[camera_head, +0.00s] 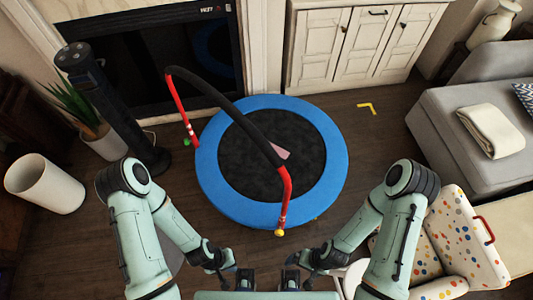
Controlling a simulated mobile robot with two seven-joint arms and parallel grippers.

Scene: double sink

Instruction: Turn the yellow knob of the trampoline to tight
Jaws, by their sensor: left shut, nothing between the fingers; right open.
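The trampoline (330,180) stands on the dark wood floor in front of me, with a blue padded rim and a black mat. A black and red handlebar (235,115) arches over it. The small yellow knob (279,233) is at the foot of the handlebar's near red post (284,200). A green knob (186,142) is at the foot of the far red post. My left gripper (245,279) is shut and empty, low in the view and nearer to me than the yellow knob. My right gripper (291,280) is open and empty beside it. Both are apart from the knob.
A pink flat item (279,152) shows by the handlebar over the mat. A black tower (100,105), a potted plant (100,140) and a white bin (45,184) stand left. A grey sofa (450,130) and a dotted chair (455,245) are right. A yellow floor mark (367,107) lies on clear floor.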

